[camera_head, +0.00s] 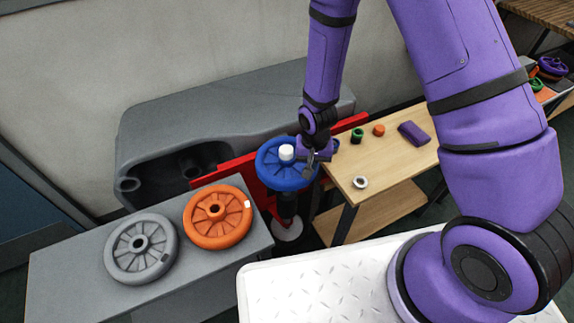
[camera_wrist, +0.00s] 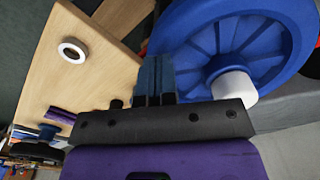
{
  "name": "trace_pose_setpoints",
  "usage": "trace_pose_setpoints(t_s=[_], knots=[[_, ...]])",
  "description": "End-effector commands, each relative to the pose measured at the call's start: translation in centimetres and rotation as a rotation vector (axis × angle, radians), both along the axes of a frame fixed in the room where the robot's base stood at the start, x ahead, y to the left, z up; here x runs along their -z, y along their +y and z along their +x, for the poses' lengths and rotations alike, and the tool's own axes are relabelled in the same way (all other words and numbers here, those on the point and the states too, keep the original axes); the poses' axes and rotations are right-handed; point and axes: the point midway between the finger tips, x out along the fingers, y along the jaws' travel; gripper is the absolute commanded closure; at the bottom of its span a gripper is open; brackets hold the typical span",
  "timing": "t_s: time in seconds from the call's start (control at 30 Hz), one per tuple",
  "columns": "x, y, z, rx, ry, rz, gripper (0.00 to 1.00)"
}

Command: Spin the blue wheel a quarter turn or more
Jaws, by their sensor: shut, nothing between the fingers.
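The blue wheel (camera_head: 272,178) lies flat on a dark post in the middle of the head view, with a white hub cap (camera_head: 286,152) on top. My gripper (camera_head: 310,170) is at the wheel's right side, near its rim. In the wrist view the blue wheel (camera_wrist: 277,22) fills the upper right, with the white cap (camera_wrist: 234,87) at its middle. The shut fingers (camera_wrist: 155,78) show in front of the wheel's edge. They hold nothing. I cannot tell whether they touch the rim.
An orange wheel (camera_head: 218,217) and a grey wheel (camera_head: 141,248) lie on the grey bench (camera_head: 70,270) at left. A wooden table (camera_head: 385,175) at right carries a white ring (camera_head: 360,183), a green part (camera_head: 357,135), an orange part (camera_head: 379,130) and a purple block (camera_head: 414,133). A red panel (camera_head: 236,167) stands behind.

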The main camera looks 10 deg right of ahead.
Motion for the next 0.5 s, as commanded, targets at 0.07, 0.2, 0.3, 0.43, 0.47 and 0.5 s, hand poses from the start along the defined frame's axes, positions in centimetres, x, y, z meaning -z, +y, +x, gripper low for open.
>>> trace_pose_setpoints(t_s=[0.07,0.2,0.3,0.43,0.47,0.5], knots=[[-0.8,0.0,0.1,0.001,-0.002,0.001,1.00],[-2.0,0.0,0.0,0.001,-0.002,0.001,1.00],[-2.9,0.0,0.0,0.000,-0.002,0.001,1.00],[-4.0,0.0,0.0,0.000,-0.002,0.000,1.00],[-4.2,0.0,0.0,0.000,-0.002,0.001,1.00],[-4.6,0.0,0.1,0.000,-0.003,0.001,1.00]])
